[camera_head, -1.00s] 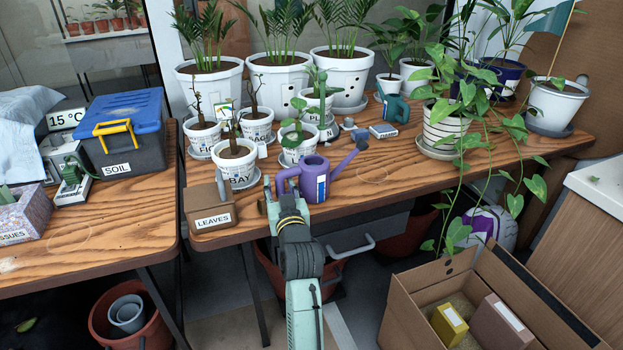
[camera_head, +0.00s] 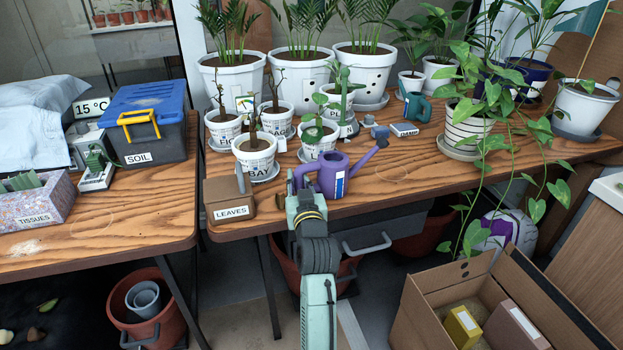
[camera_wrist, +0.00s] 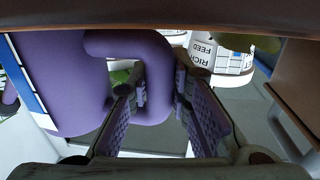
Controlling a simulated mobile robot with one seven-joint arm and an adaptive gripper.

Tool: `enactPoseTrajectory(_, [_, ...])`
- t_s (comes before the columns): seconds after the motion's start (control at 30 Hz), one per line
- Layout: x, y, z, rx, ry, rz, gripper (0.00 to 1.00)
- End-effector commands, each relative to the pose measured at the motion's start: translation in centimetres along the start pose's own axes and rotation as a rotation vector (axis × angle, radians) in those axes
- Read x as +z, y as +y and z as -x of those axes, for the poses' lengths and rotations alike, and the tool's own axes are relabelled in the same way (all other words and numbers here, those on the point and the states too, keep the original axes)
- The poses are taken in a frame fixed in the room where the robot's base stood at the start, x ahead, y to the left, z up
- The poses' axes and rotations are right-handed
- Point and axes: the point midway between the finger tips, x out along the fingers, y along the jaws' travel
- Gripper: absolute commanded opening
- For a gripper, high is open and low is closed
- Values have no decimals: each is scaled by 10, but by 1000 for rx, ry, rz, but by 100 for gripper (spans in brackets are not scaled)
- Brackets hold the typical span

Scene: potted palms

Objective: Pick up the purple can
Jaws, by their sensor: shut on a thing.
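The purple can is a watering can (camera_head: 333,177) with a blue-and-white label and a long spout pointing right. It stands upright near the front edge of the right wooden table (camera_head: 420,193). My gripper (camera_head: 298,186) reaches in from the front at the can's left side, where the handle is. In the wrist view, the can's body (camera_wrist: 62,75) fills the left and its curved handle (camera_wrist: 135,45) passes between the two ridged fingers of my gripper (camera_wrist: 160,100). The gripper is shut on this handle. The can's underside is hidden, so I cannot tell whether it touches the table.
A brown LEAVES box (camera_head: 229,200) stands left of my gripper. The BAY pot (camera_head: 255,155) and other small pots stand close behind. Trailing vines (camera_head: 490,150) hang at the right. A cardboard box (camera_head: 425,310) is on the floor at the right.

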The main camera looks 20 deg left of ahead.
Motion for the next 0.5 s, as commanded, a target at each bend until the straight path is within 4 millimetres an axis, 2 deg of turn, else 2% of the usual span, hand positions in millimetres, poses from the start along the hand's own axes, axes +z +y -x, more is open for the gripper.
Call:
enactPoseTrajectory(0.23, [-20,0,0,1,7,3,0])
enactPoseTrajectory(0.37, [-40,1,0,2,10,3,0])
enactPoseTrajectory(0.5, [-37,-8,31,1,5,3,0])
